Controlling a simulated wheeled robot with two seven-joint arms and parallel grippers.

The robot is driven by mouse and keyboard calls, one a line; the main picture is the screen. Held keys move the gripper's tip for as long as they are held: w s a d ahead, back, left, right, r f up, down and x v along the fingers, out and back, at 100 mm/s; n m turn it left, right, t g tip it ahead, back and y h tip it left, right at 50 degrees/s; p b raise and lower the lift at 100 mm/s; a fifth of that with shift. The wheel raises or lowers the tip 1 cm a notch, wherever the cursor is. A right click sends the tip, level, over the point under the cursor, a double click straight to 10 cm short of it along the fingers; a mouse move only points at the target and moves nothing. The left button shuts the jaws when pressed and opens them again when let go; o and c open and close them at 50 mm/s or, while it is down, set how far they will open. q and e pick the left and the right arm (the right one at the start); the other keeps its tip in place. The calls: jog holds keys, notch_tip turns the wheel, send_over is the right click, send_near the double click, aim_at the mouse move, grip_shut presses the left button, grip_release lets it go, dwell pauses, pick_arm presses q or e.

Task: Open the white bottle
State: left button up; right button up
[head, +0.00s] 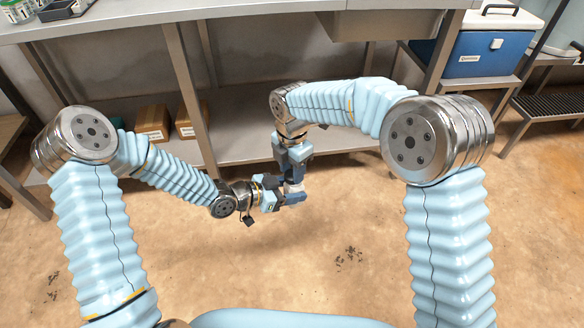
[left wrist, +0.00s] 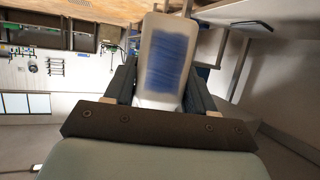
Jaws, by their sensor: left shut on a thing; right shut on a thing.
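The white bottle (head: 293,186) is small in the head view, held above the floor between my two grippers and mostly covered by them. In the left wrist view the bottle (left wrist: 167,60), with a blue label, fills the space between the left fingers. My left gripper (head: 288,196) comes from the left and is shut on the bottle's body. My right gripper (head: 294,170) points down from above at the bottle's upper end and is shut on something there. The cap is hidden, so I cannot tell whether it is on the bottle or apart.
A metal workbench (head: 130,20) stands beyond the arms, with a lower shelf (head: 255,145) and cardboard boxes (head: 151,122). A dark tray (head: 66,9) is on its left end. A blue and white cooler (head: 490,52) stands at the right. The floor near my grippers is clear.

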jog(key=shift+c, duration=0.4)
jog(key=shift+r, duration=0.25)
jog(key=shift+r, duration=0.9)
